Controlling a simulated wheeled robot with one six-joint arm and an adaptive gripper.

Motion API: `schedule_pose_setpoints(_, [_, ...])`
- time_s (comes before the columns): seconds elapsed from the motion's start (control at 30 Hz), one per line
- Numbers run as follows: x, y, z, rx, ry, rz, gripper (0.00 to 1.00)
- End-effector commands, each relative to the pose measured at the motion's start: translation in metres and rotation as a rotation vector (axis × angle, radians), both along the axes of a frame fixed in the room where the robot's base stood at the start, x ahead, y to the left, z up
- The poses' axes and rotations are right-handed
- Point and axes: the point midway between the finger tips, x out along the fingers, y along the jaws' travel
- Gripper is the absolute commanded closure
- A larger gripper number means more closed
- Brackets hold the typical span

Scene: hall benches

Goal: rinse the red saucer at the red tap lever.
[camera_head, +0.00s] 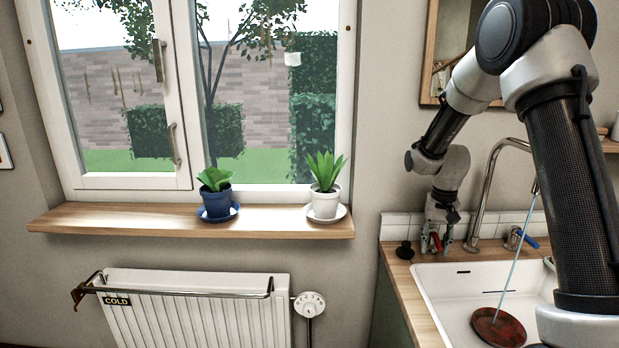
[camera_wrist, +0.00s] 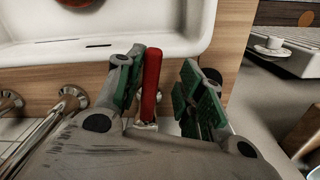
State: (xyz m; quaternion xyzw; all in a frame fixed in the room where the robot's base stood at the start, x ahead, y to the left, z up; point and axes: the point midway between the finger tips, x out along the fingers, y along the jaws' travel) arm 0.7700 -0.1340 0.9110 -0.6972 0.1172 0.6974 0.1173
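The red saucer (camera_head: 487,321) lies in the white sink basin, with dark patches on its face; its red edge also shows at the top of the wrist view (camera_wrist: 85,2). A thin pale-blue stream (camera_head: 514,260) falls from the tap spout (camera_head: 536,186) onto it. The red tap lever (camera_wrist: 152,75) stands between the fingers of my gripper (camera_wrist: 162,82), closer to the left green pad. The right pad is clearly apart from it. In the head view my gripper (camera_head: 436,243) is at the red lever behind the basin, with nothing held.
A blue lever (camera_head: 526,239) stands right of the spout. A black knob (camera_head: 404,250) sits on the wooden counter (camera_head: 403,281) to the left. A radiator marked COLD (camera_head: 190,310) and a sill (camera_head: 130,218) with two potted plants are further left.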

Motion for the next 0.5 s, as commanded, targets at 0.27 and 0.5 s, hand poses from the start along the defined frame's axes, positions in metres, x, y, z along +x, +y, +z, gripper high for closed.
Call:
schedule_pose_setpoints(0.27, [0.006, 0.012, 0.0, 0.0, 0.0, -0.195, 0.62])
schedule_pose_setpoints(0.5, [0.008, 0.016, 0.0, 0.0, 0.0, -0.273, 0.62])
